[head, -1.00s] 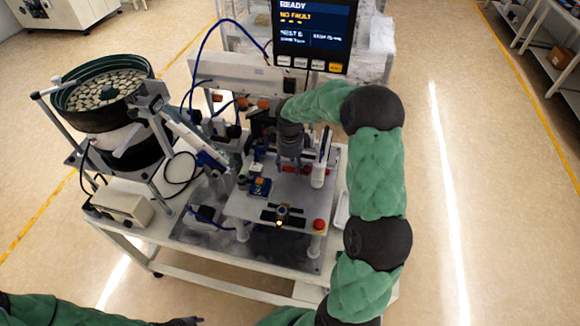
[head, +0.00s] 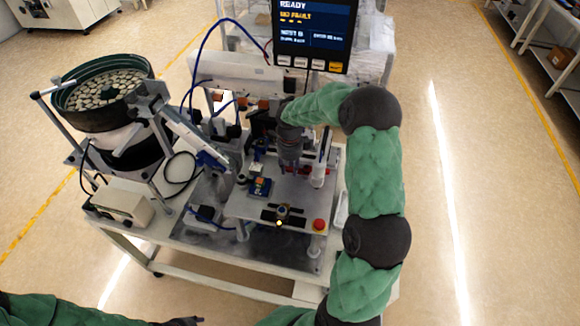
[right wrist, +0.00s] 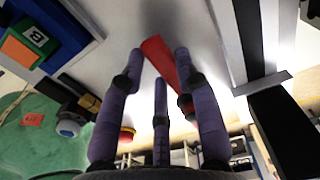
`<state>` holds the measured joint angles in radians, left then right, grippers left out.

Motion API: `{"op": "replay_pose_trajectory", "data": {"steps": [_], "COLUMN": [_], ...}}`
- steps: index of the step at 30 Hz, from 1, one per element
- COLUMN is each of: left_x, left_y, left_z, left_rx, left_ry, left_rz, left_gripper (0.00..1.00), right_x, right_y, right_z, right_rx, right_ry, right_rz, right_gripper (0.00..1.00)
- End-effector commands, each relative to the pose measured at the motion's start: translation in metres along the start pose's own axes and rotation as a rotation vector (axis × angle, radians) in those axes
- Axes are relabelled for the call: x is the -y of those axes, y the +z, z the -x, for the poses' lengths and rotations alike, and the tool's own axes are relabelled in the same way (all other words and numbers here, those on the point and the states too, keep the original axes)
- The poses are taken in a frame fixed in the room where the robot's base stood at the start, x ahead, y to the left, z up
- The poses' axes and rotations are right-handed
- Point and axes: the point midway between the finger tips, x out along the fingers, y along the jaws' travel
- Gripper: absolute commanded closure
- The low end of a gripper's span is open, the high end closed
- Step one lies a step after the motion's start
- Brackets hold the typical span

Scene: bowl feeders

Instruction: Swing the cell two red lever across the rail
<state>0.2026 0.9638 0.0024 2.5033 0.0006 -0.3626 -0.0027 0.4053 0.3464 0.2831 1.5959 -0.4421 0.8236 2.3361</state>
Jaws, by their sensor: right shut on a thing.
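The red lever (right wrist: 158,58) shows in the right wrist view as a flat red bar, slanting between the purple fingers of my right gripper (right wrist: 162,68). The fingers are shut on it. In the head view my right gripper (head: 290,162) points down over the fixture plate (head: 300,205), and only a little red shows beside it. The lever's pivot and the rail cannot be told clearly. A dark tip of my left gripper (head: 183,321) shows at the bottom edge of the head view, away from the machine; its jaws cannot be made out.
A blue block with an orange top (head: 260,186) sits on the plate left of the gripper. A white upright cylinder (head: 319,172) stands close to its right. A red button (head: 319,224) is at the front corner. The bowl feeder (head: 105,95) stands left, the screen (head: 313,30) behind.

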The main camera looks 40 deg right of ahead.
Motion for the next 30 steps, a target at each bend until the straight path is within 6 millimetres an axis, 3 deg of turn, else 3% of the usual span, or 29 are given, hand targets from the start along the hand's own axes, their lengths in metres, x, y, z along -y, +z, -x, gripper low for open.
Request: {"op": "replay_pose_trajectory", "data": {"steps": [11, 30], "left_x": [0.004, 0.011], "left_y": [0.0, -0.001], "left_z": [-0.012, -0.03], "left_rx": [0.0, 0.0], "left_ry": [0.0, 0.0], "left_rz": [0.0, 0.0], "left_gripper": [0.6, 0.6], "right_x": [-0.01, -0.037], "right_y": [-0.002, -0.021], "right_z": [-0.001, 0.0], "right_rx": [-0.001, -0.002], "right_ry": [-0.003, -0.002], "right_rz": [0.195, 0.777], "right_gripper": [1.0, 1.0]}}
